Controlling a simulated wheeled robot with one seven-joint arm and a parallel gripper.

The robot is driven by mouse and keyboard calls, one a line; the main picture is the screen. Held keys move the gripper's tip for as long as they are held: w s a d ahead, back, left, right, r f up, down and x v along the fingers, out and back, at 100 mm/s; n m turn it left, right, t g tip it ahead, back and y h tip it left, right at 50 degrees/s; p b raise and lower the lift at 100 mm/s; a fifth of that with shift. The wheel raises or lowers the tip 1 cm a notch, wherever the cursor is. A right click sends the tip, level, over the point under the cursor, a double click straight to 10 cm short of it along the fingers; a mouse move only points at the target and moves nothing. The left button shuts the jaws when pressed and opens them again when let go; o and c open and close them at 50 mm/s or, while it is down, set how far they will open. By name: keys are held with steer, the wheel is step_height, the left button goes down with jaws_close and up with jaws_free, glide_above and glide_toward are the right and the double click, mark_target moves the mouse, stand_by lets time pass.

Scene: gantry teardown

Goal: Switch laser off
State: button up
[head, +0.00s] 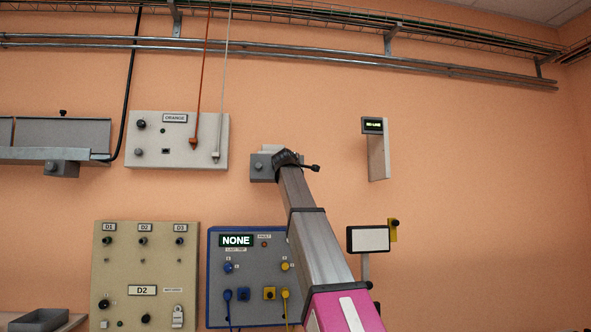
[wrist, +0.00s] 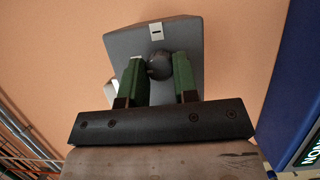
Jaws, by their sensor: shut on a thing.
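A small grey box (head: 259,171) is mounted on the orange wall, partly covered by the end of my arm. In the wrist view the box (wrist: 190,36) has a dark round knob (wrist: 159,64) on its face and a small white plate with a dark mark (wrist: 156,31) above the knob. My gripper (wrist: 158,72) has its two green fingers on either side of the knob and is shut on it. No label naming the laser is readable.
A panel marked ORANGE (head: 180,155) hangs to the left with two cords. A narrow post with a small lit display (head: 373,126) is to the right. Below are a beige panel (head: 146,248) and a blue-edged panel showing NONE (head: 236,240). A blank white screen (head: 368,240) stands beside my arm.

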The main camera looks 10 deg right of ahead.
stand_by(0.4)
steer(key=o, duration=0.9)
steer(key=shift+s, duration=0.1)
steer(key=v, duration=1)
steer(key=shift+s+a, duration=0.15)
steer(key=shift+s, duration=0.2)
steer(key=shift+f, duration=0.15)
